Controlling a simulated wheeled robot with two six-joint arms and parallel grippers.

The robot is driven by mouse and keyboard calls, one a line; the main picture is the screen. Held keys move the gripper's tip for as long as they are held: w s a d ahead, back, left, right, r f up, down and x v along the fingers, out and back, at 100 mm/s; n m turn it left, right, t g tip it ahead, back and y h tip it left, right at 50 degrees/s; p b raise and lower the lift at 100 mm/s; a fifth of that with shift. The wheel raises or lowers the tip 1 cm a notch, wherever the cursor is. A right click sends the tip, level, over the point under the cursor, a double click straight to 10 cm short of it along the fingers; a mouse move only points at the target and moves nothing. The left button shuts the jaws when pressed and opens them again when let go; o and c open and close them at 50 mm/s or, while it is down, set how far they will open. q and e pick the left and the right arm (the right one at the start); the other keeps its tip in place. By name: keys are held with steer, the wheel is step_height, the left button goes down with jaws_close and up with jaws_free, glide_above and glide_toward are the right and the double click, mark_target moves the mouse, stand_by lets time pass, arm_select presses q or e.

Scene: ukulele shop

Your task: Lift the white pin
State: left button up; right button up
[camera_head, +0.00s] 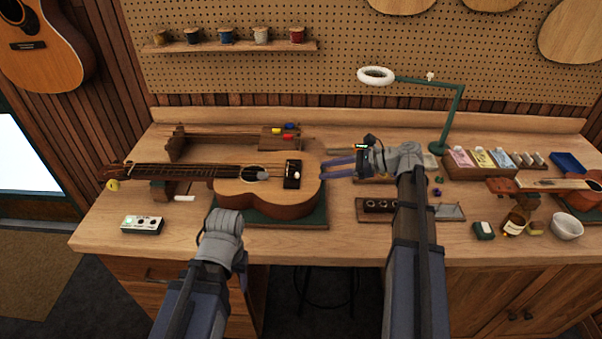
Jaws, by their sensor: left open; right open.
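A small white pin (297,175) shows as a pale spot at the dark bridge (292,182) of the ukulele (225,185), which lies on its back with its neck to the left. Whether the pin is seated in the bridge is too small to tell. My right gripper (338,168) is open and empty, its two blue fingers pointing left, just right of the ukulele body and apart from the pin in the picture. My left arm's grey wrist (222,228) is in front of the ukulele; its fingers are hidden.
A green-and-white box (142,225) and a short white piece (184,198) lie at the left. A rack with coloured pieces (283,133) stands behind the ukulele. A wooden holder (378,207), a lamp (450,120), a bottle (515,221) and a bowl (567,226) are at the right.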

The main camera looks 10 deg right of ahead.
mark_target(305, 182)
steer(key=b+x, duration=0.2)
steer(key=x, duration=0.4)
steer(key=shift+f, duration=0.2)
steer(key=shift+b+x, duration=0.35)
steer(key=shift+x, duration=0.45)
steer(key=shift+r, duration=0.15)
jaws_close()
stand_by(0.4)
